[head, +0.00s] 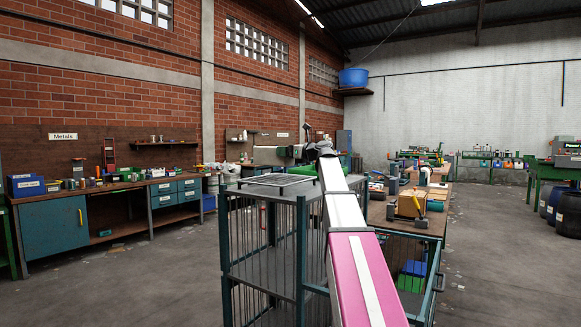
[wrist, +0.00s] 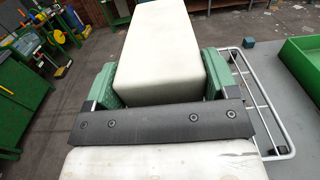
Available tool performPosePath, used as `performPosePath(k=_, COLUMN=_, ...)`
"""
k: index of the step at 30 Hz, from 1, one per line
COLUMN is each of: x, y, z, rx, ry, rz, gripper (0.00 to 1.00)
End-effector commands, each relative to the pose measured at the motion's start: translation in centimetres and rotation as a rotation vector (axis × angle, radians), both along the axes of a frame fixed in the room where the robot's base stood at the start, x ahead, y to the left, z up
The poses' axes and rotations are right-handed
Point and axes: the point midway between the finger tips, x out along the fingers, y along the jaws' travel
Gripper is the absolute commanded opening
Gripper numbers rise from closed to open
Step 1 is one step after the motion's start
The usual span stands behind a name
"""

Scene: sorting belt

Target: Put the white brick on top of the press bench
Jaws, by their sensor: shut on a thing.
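In the wrist view, my gripper (wrist: 162,80) has its two green fingers closed on the sides of a large white brick (wrist: 160,42). The brick is held up in the air, and its far end reaches past the fingertips. In the head view, my arm stretches forward over a dark teal barred cage, and the brick cannot be made out clearly at its far end. I cannot tell which surface is the press bench.
A white wire rack (wrist: 282,137) and a green tray (wrist: 300,66) lie on a grey top below my gripper. The barred cage (head: 262,240) stands close ahead. A cluttered workbench (head: 105,245) lines the left wall. Dark barrels (head: 568,213) stand right. Open floor lies left and right.

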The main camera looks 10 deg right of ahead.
Motion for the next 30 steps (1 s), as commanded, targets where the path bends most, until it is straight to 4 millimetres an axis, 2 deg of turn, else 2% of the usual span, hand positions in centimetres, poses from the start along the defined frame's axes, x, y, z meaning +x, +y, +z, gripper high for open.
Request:
performPosePath(k=1, x=0.7, y=-0.7, z=-0.5, rx=0.001, ry=0.001, rz=-0.001, gripper=0.46)
performPosePath(k=6, x=1.7, y=-1.9, z=-1.5, rx=0.002, ry=-0.001, rz=0.001, gripper=0.46)
performPosePath(k=11, x=1.8, y=-2.2, z=-2.1, rx=0.001, ry=-0.001, rz=0.001, gripper=0.46)
performPosePath(k=19, x=1.7, y=-2.1, z=-5.5, rx=0.001, ry=0.000, rz=0.001, gripper=0.46)
performPosePath(k=30, x=1.8, y=-2.1, z=-5.9, rx=0.001, ry=-0.001, rz=0.001, gripper=0.46)
